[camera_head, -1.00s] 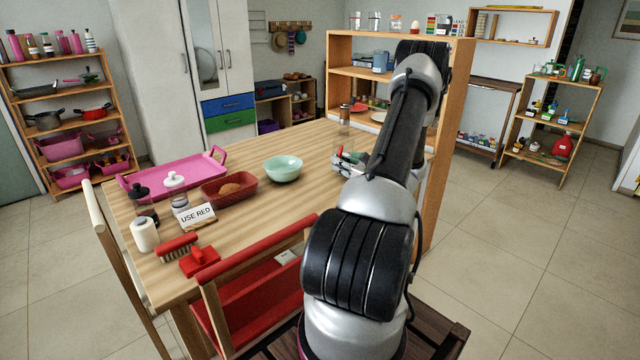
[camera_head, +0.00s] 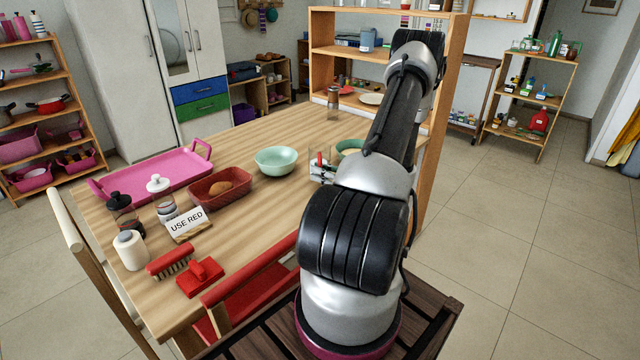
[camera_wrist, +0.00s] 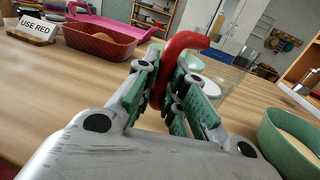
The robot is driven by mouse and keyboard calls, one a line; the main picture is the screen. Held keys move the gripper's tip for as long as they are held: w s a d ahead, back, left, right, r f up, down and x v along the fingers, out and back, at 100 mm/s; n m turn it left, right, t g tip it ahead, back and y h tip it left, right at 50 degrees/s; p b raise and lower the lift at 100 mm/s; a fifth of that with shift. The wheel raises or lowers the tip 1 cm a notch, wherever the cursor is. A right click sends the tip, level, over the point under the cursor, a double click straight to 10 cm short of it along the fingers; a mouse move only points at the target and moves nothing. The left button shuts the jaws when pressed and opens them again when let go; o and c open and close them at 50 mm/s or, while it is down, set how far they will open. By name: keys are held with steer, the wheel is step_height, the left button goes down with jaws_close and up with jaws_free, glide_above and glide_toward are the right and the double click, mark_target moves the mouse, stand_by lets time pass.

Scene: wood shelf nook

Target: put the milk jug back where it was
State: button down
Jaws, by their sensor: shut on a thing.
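In the wrist view my gripper (camera_wrist: 165,95) is shut on the red handle of a clear, see-through jug, which I take for the milk jug (camera_wrist: 182,45). The jug's clear body lies beyond the fingers and is hard to make out. In the head view the jug (camera_head: 322,158) shows as a small red and clear shape over the right part of the wooden table (camera_head: 240,150), mostly hidden by my arm. I cannot tell whether its base touches the table.
A pale green bowl (camera_head: 277,160) stands left of the jug, and another green bowl (camera_head: 348,147) sits beside my arm. A red basket with bread (camera_head: 215,190), a pink tray (camera_head: 155,178) and a "USE RED" sign (camera_head: 188,224) stand farther left. A wooden shelf (camera_head: 325,60) rises behind.

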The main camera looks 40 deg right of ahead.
steer(key=shift+f, duration=1.9)
steer(key=c, duration=1.5)
jaws_free()
steer(key=shift+f, duration=0.1)
